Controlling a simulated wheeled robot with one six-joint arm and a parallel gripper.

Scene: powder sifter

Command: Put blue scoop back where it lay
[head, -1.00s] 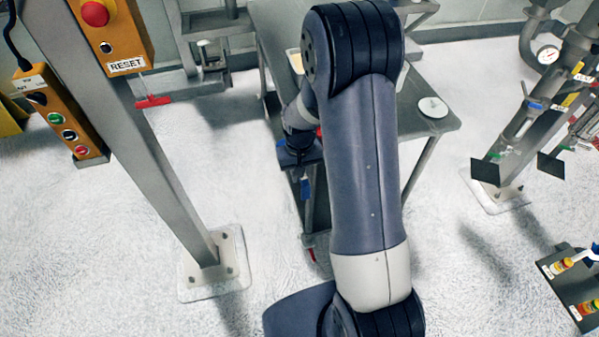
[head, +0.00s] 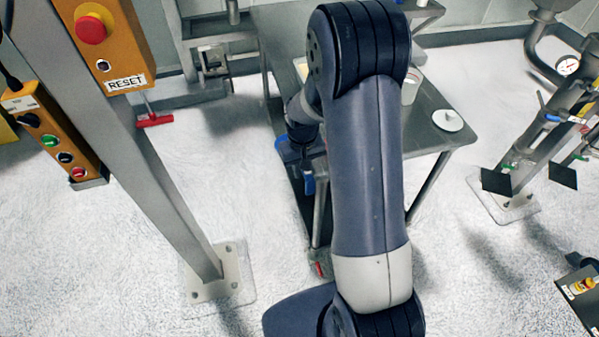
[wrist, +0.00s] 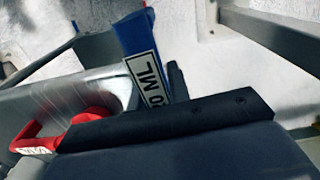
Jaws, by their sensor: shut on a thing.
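The blue scoop (wrist: 138,38) stands up from my gripper (wrist: 175,85) in the wrist view, with a white label ending in "ML" on it. My gripper is shut on it; the dark gripper body hides its lower part. In the head view blue of the scoop (head: 308,183) hangs below my wrist at the left side of the metal table (head: 440,140). My arm hides much of the table, and the spot where the scoop lay cannot be made out.
A red handled item (wrist: 92,116) lies close beside my gripper, against a grey metal surface (wrist: 75,97). A grey post (head: 150,170) with orange button boxes stands at left. A white disc (head: 447,120) lies on the table's right. Piping (head: 540,130) stands at right.

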